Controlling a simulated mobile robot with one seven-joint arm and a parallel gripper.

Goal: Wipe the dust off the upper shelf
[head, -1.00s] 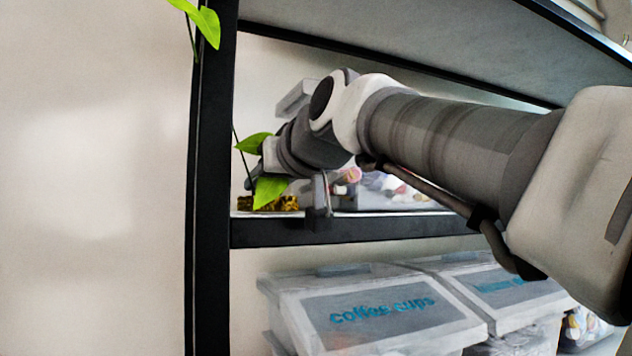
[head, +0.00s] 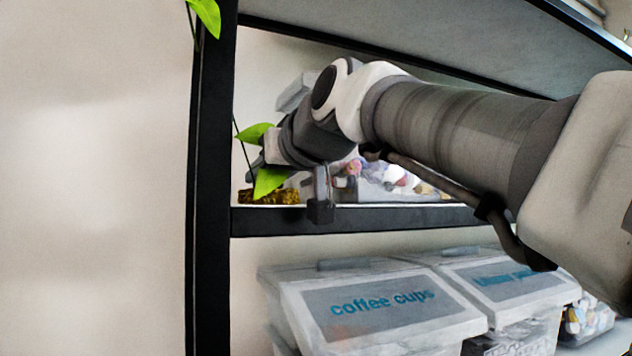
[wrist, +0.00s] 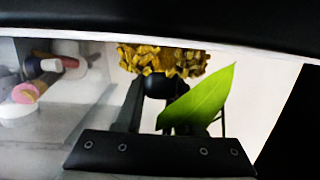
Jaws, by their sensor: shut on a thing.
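The shelf board with the black front edge (head: 400,217) crosses the middle of the head view. A yellow-brown, fuzzy wiping pad (head: 270,197) lies low at the left end of this shelf, close to the black post. My gripper reaches in over the shelf and is shut on the pad; the grip itself is partly hidden in the head view. In the wrist view the pad (wrist: 165,60) shows at the far end of my dark gripper (wrist: 157,86). I cannot make out any dust.
A green-leaved plant (head: 268,182) hangs by the post (head: 210,180), beside my gripper. A clear bin with small items (head: 385,185) stands to its right. Lidded boxes, one labelled coffee cups (head: 385,302), stand below. Another board (head: 430,40) is overhead.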

